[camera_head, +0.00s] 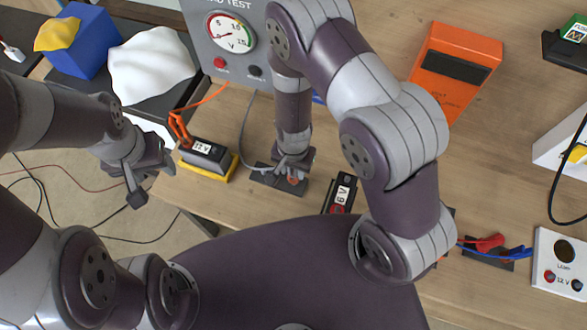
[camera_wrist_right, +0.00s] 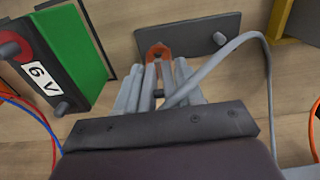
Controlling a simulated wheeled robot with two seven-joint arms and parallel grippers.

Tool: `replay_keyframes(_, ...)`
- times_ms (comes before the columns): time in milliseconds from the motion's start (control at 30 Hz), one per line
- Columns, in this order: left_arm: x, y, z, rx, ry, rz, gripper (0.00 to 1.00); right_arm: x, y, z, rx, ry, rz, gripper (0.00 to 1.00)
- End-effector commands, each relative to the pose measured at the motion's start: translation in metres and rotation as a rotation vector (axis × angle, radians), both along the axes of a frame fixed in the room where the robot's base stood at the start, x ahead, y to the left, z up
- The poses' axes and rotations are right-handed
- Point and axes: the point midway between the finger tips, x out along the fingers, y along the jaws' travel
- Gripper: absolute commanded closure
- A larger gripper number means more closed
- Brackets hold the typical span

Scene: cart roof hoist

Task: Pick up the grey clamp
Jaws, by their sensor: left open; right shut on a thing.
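The grey clamp (camera_wrist_right: 158,82) is at the end of a grey cable, between the fingers of my right gripper (camera_wrist_right: 158,66) in the right wrist view. My right gripper is shut on it. In the head view my right gripper (camera_head: 288,167) is low at a dark plate (camera_head: 265,178) on the bench. The clamp is mostly hidden there. In the wrist view an orange-red part shows at the fingertips; I cannot tell whether the clamp grips it. My left gripper (camera_head: 152,182) is open and empty, left of the 12 V battery.
An orange clamp (camera_head: 180,130) is by the 12 V battery (camera_head: 207,154). A 6 V battery (camera_head: 340,194) stands right of the plate. Loose cables lie about.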

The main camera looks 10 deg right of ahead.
Motion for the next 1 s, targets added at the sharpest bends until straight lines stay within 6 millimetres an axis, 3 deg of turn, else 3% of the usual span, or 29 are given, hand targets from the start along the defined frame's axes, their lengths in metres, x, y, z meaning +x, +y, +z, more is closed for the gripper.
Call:
replay_keyframes(33, 0.000, 0.000, 0.010, 0.000, 0.000, 0.000, 0.43, 0.000, 0.000, 0.015, 0.000, -0.001, 0.000, 1.00)
replay_keyframes(167, 0.000, 0.000, 0.001, 0.000, 0.000, 0.000, 0.43, -0.004, -0.026, 0.025, 0.001, -0.003, -0.007, 1.00)
replay_keyframes(500, 0.000, 0.000, 0.015, 0.000, 0.000, 0.000, 0.43, -0.019, -0.098, 0.073, 0.000, 0.000, -0.006, 1.00)
replay_keyframes(700, 0.000, 0.000, 0.018, 0.000, 0.000, 0.000, 0.43, -0.022, -0.114, 0.081, 0.000, 0.000, -0.001, 1.00)
replay_keyframes(1000, 0.000, 0.000, 0.018, 0.000, 0.000, 0.000, 0.43, -0.022, -0.115, 0.081, 0.000, 0.000, 0.001, 1.00)
